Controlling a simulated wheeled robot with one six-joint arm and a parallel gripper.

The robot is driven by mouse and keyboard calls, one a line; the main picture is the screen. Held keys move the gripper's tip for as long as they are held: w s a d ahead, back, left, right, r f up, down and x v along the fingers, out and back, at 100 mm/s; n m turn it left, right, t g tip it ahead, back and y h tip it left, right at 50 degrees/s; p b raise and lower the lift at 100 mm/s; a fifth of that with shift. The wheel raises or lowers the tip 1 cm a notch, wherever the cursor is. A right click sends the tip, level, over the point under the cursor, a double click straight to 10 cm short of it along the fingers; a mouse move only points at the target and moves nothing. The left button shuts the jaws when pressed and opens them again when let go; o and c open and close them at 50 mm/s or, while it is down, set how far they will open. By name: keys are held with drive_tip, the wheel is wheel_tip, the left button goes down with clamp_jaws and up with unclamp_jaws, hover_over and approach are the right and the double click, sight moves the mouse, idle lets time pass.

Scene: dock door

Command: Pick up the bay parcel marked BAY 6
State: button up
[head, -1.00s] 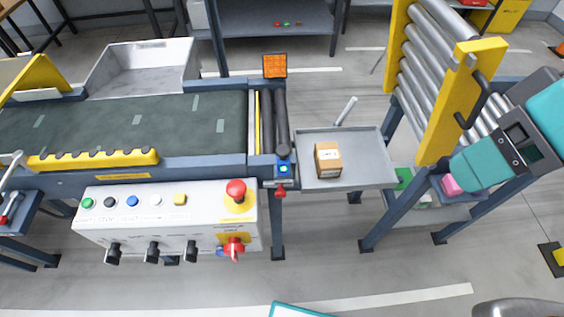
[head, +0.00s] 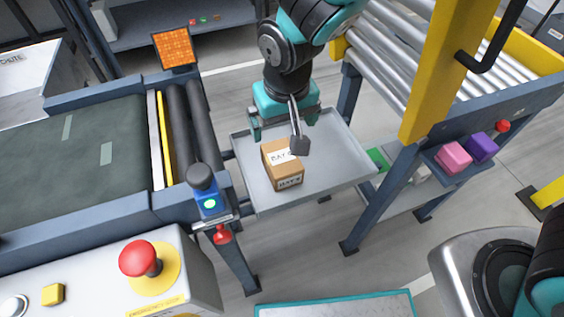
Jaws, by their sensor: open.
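The parcel sits upright on a grey metal tray (head: 337,160) at the end of the conveyor. My gripper (head: 284,124) hangs above the tray, just behind the parcel in the picture. A grey paddle-like piece (head: 299,143) shows in front of the gripper and overlaps the parcel's upper right corner.
The belt conveyor (head: 60,165) and its end rollers lie left of the tray. A blue device (head: 208,200) and a red emergency button (head: 140,257) are near front left. A yellow-framed roller rack (head: 430,80) stands right, above pink (head: 454,157) and purple (head: 482,147) blocks.

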sight(282, 157)
drive_tip(key=f, duration=0.3)
drive_tip(key=f+b, duration=0.1)
drive_tip(key=f, duration=0.1)
drive_tip(key=w+f, duration=0.1)
drive_tip(key=f, duration=0.2)
drive_tip(key=shift+a+f, duration=0.2)
drive_tip(key=shift+f, duration=0.15)
wheel_tip(282, 157, down, 5)
drive_tip(key=shift+w+f+b, duration=0.1)
drive_tip(key=shift+b, duration=0.65)
drive_tip(key=c, duration=1.1)
